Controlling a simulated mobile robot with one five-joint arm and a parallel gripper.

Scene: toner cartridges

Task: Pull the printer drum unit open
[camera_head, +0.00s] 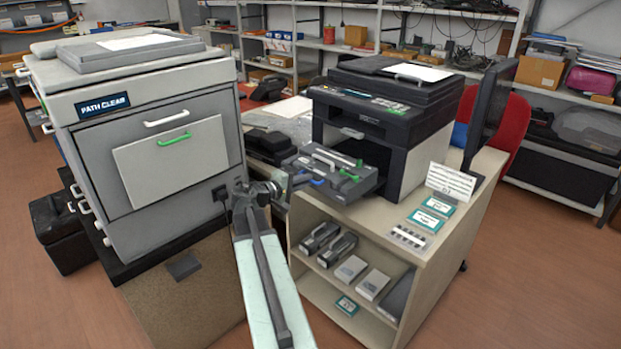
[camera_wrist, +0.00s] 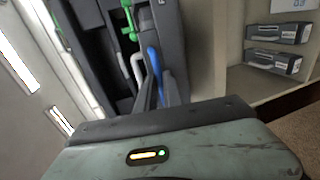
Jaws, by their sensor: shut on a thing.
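The dark printer (camera_head: 385,120) stands on a beige cabinet. Its grey drum unit (camera_head: 345,190) sticks out from the front, with a pale handle, a blue handle (camera_head: 316,183) and green parts on top. My gripper (camera_head: 293,182) is at the left front end of the drum unit. In the wrist view my gripper (camera_wrist: 157,92) is shut on the blue handle (camera_wrist: 154,62). The fingers partly hide the grip. A pale handle (camera_wrist: 137,68) and a green part (camera_wrist: 128,20) show beside it on the drum unit (camera_wrist: 95,40).
A large grey machine (camera_head: 150,150) labelled PATH CLEAR stands close on the left. The cabinet (camera_head: 440,245) holds cartridges and boxes on its shelves; cards lie on its top at right. A dark monitor (camera_head: 487,110) stands behind. Floor is clear at lower right.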

